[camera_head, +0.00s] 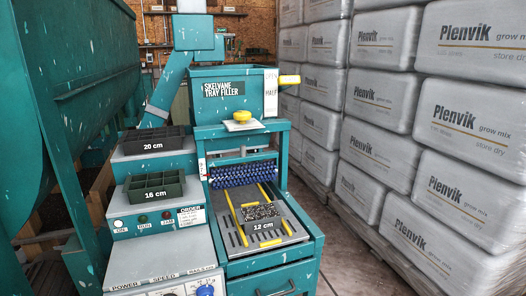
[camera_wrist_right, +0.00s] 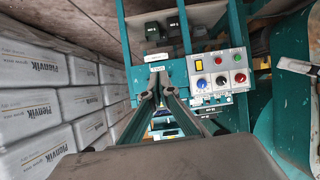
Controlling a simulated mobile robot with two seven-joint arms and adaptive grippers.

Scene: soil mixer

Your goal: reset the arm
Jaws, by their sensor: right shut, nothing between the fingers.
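My right gripper (camera_wrist_right: 159,78) shows in the right wrist view, its two dark fingers meeting at the tips, shut and empty. Neither gripper nor arm shows in the head view, so my left gripper is out of view. The teal tray filler (camera_head: 228,75) stands in the middle of the head view, with a yellow knob (camera_head: 242,116) on its front. A dark tray marked 12 cm (camera_head: 263,223) holding dark granular stuff sits on the filler's slotted bed, in front of the blue roller brush (camera_head: 243,174).
Empty dark trays marked 20 cm (camera_head: 152,145) and 16 cm (camera_head: 154,194) stand on shelves at left. A control panel (camera_wrist_right: 218,80) with coloured buttons shows in the wrist view. Stacked grow mix bags (camera_head: 450,120) wall off the right. A strip of floor (camera_head: 350,262) is clear.

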